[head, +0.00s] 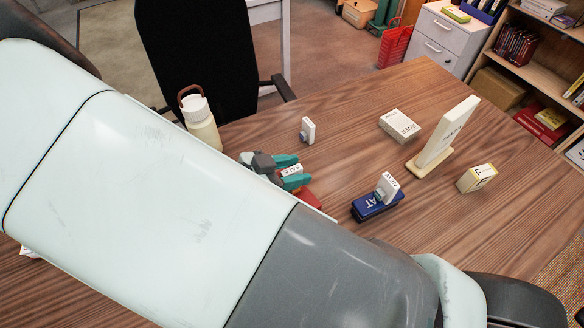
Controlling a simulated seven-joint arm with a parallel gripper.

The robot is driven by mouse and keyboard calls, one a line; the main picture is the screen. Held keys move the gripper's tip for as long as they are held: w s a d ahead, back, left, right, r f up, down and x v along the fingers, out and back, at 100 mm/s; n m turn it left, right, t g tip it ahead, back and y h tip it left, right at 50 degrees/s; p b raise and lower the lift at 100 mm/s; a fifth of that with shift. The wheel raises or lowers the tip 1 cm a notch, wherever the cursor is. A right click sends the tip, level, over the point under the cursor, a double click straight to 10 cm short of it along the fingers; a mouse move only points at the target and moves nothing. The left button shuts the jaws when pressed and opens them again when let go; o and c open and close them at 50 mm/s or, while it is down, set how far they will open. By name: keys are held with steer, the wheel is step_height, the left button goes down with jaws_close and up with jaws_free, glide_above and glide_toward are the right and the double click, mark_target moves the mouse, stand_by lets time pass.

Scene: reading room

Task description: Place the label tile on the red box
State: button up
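My gripper (294,172) has teal fingertips and is at the middle of the wooden table, partly hidden by my arm. A white label tile (291,171) with dark letters sits between the fingers and appears to fill the gap. The red box (311,199) lies just below and in front of the fingers, mostly hidden by my arm and gripper. I cannot tell whether the tile touches the red box. A blue box (369,209) stands to the right with another white lettered tile (389,184) upright on it.
Another small white tile (308,130) stands behind my gripper. A bottle (200,122) is at the left edge. A flat white box (400,124), an upright white sign (450,130) and a small yellow-white box (477,178) are to the right. The far right tabletop (500,230) is clear.

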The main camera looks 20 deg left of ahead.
steer(key=shift+r, duration=0.2)
steer(key=v, duration=1.2)
